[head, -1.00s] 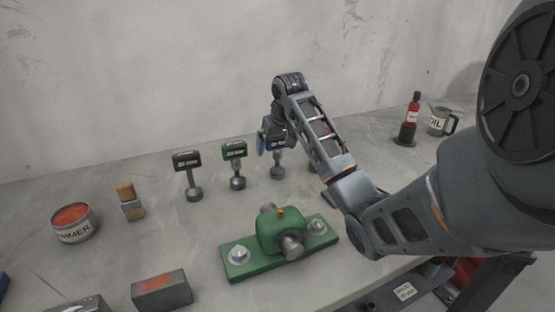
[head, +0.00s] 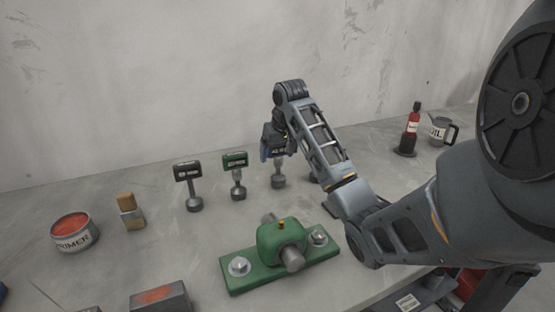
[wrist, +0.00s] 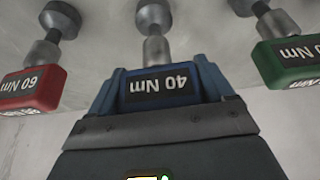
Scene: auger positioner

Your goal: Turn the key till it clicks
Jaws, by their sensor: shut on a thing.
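The blue torque key (wrist: 160,86), labelled 40 Nm, is between the fingers of my gripper (wrist: 160,95), which is shut on its head. In the head view, my gripper (head: 277,148) is over this key, and its grey shaft and round foot (head: 278,180) show below, at the table top. A green key (head: 236,164) and a black key (head: 188,173) stand upright to its left. A red key (wrist: 32,88), labelled 60 Nm, shows in the wrist view. The green block fixture (head: 280,243) with a grey shaft stub (head: 292,259) is bolted on the table in front.
A primer tin (head: 74,233) and a brush (head: 129,211) stand at left. A grey block with an orange top (head: 160,297) lies at the front. A red bottle (head: 411,133) and an oil can (head: 440,131) are at back right. A wall closes the back.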

